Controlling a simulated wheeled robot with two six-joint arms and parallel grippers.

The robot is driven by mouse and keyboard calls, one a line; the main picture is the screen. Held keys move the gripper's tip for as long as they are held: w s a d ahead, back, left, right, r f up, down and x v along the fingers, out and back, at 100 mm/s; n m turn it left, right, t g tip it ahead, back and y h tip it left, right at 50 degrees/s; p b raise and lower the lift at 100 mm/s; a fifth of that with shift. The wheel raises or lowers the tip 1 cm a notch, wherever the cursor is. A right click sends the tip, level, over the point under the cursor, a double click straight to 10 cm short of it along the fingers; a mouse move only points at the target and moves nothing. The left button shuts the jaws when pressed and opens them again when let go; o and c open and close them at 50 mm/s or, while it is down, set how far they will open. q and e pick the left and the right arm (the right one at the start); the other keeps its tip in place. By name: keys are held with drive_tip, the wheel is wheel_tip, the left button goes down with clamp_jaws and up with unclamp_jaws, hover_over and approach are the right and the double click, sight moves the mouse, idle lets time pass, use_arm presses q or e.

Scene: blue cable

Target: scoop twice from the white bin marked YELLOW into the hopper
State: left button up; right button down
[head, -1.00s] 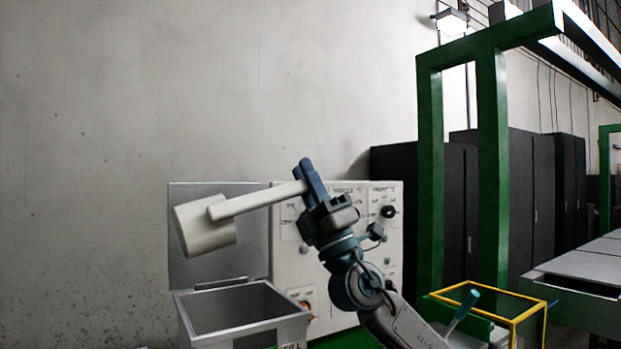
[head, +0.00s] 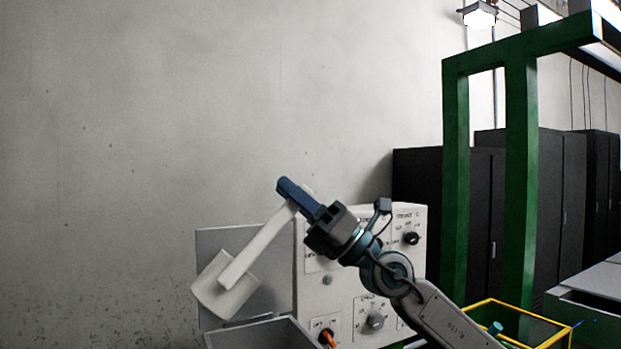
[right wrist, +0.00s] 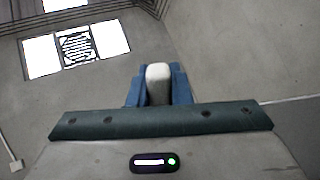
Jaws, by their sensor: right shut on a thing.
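My right gripper (head: 300,198) is shut on the handle of a white scoop (head: 228,285). The scoop's handle runs down and left from the jaws, and its head hangs low, tilted, above the grey open hopper (head: 262,336) at the bottom of the head view. The hopper is partly cut off by the frame edge. In the right wrist view the handle end (right wrist: 158,84) stands between the blue fingers. Whether anything is in the scoop cannot be seen. The white bin marked YELLOW and my left gripper are not in view.
A white control panel (head: 345,283) with knobs stands right behind the hopper, beside a raised grey lid (head: 215,243). A yellow-edged clear box (head: 520,325) is at lower right. A green frame (head: 520,180) and dark cabinets (head: 420,180) stand at right.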

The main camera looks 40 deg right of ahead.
drive_tip(key=a+r+n+g+p, duration=0.1)
drive_tip(key=p, duration=0.1)
drive_tip(key=a+r+n+g+p, duration=0.1)
drive_tip(key=p, duration=0.2)
drive_tip(key=w+a+r+n+g+p, duration=0.1)
drive_tip(key=a+p, duration=0.1)
drive_tip(key=p, duration=0.1)
drive_tip(key=shift+a+g, duration=0.1)
drive_tip(key=shift+g, duration=0.3)
drive_tip(key=shift+w+a+n+g+h+p, duration=0.95)
drive_tip(key=shift+a+n+g+h+p, duration=0.9)
drive_tip(key=shift+a+p, duration=1.65)
drive_tip(key=shift+m+g, duration=0.25)
drive_tip(key=shift+a+r, duration=0.15)
drive_tip(key=shift+r, duration=1.9)
